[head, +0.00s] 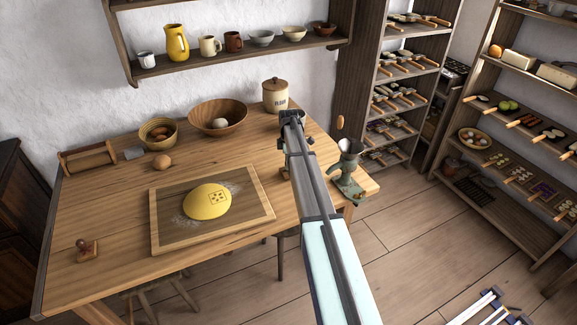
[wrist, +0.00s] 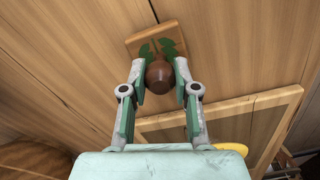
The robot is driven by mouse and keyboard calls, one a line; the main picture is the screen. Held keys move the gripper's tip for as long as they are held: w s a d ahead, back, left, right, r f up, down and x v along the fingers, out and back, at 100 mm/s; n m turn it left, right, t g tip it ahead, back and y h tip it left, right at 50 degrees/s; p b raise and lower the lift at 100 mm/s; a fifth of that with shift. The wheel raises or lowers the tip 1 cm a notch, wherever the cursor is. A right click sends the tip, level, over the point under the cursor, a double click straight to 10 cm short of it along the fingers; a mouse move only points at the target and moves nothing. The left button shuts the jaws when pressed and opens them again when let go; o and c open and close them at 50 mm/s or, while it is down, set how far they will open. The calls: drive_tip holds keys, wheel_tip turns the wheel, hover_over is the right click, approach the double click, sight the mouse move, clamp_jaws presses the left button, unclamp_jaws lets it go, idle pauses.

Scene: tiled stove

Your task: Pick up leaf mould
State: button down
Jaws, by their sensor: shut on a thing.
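The leaf mould (wrist: 173,27) is a small wooden block with dark green leaf shapes on its face and a round brown knob (wrist: 159,75). My gripper (wrist: 162,77) is shut on the knob, one finger on each side. I cannot tell whether the block touches the table or hangs just above it. In the head view my arm reaches over the right part of the table, and it hides the mould and the fingertips.
A framed board (head: 160,240) with yellow dough (head: 206,201) lies left of my arm. A grinder (head: 347,168) stands close on the right. Behind are a flour jar (head: 276,97) and wooden bowl (head: 218,117). A stamp (head: 88,250) stands front left. The table's left front is mostly clear.

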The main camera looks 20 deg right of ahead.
wheel_tip(320, 180, up, 19)
drive_tip(key=b, duration=0.5)
drive_tip(key=shift+r, duration=0.15)
drive_tip(key=c, duration=1.6)
unclamp_jaws()
drive_tip(key=shift+c, duration=1.4)
